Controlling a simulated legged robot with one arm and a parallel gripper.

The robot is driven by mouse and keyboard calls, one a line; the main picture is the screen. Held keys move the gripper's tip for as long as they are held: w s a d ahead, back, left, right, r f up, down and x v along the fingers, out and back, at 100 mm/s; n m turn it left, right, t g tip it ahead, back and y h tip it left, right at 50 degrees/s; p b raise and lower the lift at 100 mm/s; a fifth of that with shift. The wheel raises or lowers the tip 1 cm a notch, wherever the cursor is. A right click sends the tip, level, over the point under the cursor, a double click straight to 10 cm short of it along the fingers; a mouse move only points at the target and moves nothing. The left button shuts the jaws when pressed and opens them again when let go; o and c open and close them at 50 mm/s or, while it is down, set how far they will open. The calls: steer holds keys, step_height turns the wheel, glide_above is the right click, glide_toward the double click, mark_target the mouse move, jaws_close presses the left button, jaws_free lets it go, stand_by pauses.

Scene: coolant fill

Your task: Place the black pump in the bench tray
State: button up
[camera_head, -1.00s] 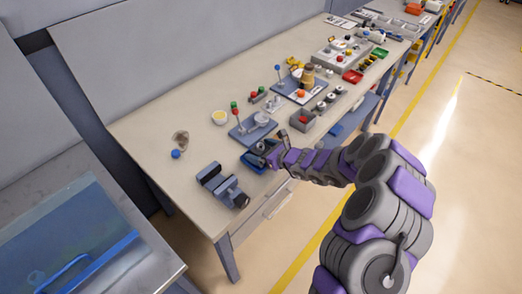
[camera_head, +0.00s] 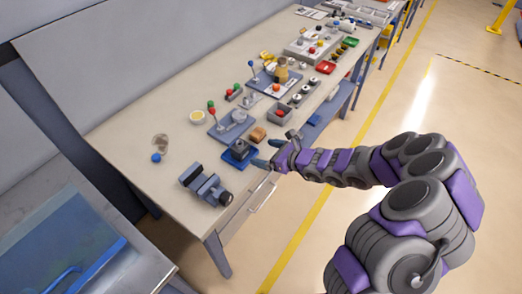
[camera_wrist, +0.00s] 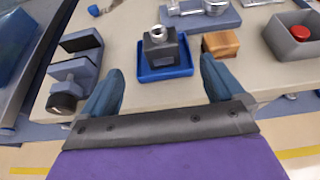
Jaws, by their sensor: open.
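The black pump (camera_wrist: 161,48), a dark block with a metal ring on top, stands upright inside the blue bench tray (camera_wrist: 178,71). In the head view the pump (camera_head: 240,147) and the tray (camera_head: 229,161) are near the front edge of the bench. My gripper (camera_head: 268,153) is open and empty, to the right of the tray and apart from the pump. In the wrist view its two blue-grey fingers (camera_wrist: 162,84) are spread wide on the near side of the tray, with nothing between them.
A blue-grey vise (camera_head: 206,185) stands left of the tray. A wooden block (camera_head: 258,134) and a grey bin (camera_head: 280,113) with a red part are to the right. A blue-grey fixture plate (camera_head: 225,128) lies behind. Bare bench top lies farther left.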

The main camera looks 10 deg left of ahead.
steer(key=shift+s+d, duration=0.1)
steer(key=shift+d, duration=0.05)
steer(key=shift+r, duration=0.1)
steer(key=s+a+r+n+g+y, duration=0.1)
steer(key=s+a+r+n+g, duration=0.1)
steer(key=s+r+n, duration=0.4)
steer(key=s+a+r+n+g+y, duration=0.1)
steer(key=s+r+n+g, duration=0.15)
steer(key=r, duration=0.55)
steer(key=s+d+r+n+g+h, duration=0.2)
steer(key=s+r+n+h, duration=0.15)
steer(key=s+n, duration=0.6)
steer(key=s+d+n+h, duration=0.2)
steer(key=s+d+h, duration=0.3)
steer(key=s+d, duration=0.5)
steer(key=s+d+n+h, duration=0.2)
steer(key=s+d+h, duration=0.4)
steer(key=d, duration=1)
steer(key=s, duration=0.3)
steer(key=shift+s+f+n, duration=0.3)
steer(key=shift+s+f, duration=0.1)
steer(key=shift+d+g, duration=0.1)
steer(key=shift+g, duration=0.15)
